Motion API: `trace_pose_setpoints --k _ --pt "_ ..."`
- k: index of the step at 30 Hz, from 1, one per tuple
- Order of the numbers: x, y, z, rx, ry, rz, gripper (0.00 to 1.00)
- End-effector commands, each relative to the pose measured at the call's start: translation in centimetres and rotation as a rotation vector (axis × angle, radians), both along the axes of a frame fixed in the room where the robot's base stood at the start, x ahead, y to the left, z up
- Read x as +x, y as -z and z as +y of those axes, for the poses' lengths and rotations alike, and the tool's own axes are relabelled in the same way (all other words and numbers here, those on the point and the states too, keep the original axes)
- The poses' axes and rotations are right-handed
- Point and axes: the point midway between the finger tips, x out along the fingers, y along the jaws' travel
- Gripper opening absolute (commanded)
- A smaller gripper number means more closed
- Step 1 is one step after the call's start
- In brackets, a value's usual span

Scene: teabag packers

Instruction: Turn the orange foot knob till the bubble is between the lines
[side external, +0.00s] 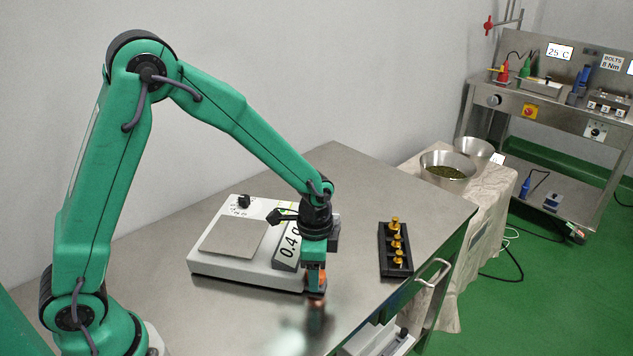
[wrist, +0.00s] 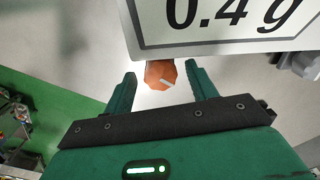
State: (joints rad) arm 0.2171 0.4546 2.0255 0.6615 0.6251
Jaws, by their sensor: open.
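The orange foot knob (wrist: 160,75) sits at the edge of the white scale (side external: 238,275), below its "0.4 g" display (wrist: 235,15). A pale mark shows on the knob in the wrist view. My gripper (wrist: 161,70) is open, with one finger on each side of the knob and a gap visible on both sides. In the side view my gripper (side external: 316,291) points down at the scale's right front corner, with a bit of orange between its fingers. A small yellow-green patch (side external: 289,211) shows behind my wrist; I cannot make out a bubble or lines.
A flat grey pan (side external: 232,237) lies on the scale. A black rack (side external: 396,268) with several brass weights stands to the right on the steel table (side external: 345,180). Beyond it are metal bowls (side external: 447,170) on a cloth-covered stand. The table between scale and rack is bare.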

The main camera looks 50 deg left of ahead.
Motion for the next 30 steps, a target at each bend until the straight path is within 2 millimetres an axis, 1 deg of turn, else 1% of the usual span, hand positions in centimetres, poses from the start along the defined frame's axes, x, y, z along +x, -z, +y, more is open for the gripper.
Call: trace_pose_setpoints --k 5,8,14,22,27,30 --pt "0.0 -0.2 0.0 0.000 0.000 0.000 0.57" --pt "0.0 -0.7 0.0 0.000 0.000 -0.001 0.57" --pt "0.1 -2.7 0.0 -0.001 0.000 -0.003 0.57" --pt "0.1 -6.2 0.0 -0.001 0.000 -0.003 0.57" --pt "0.0 -7.5 0.0 0.000 0.000 -0.001 0.57" --pt "0.0 -7.8 0.0 0.000 0.000 -0.001 0.57"
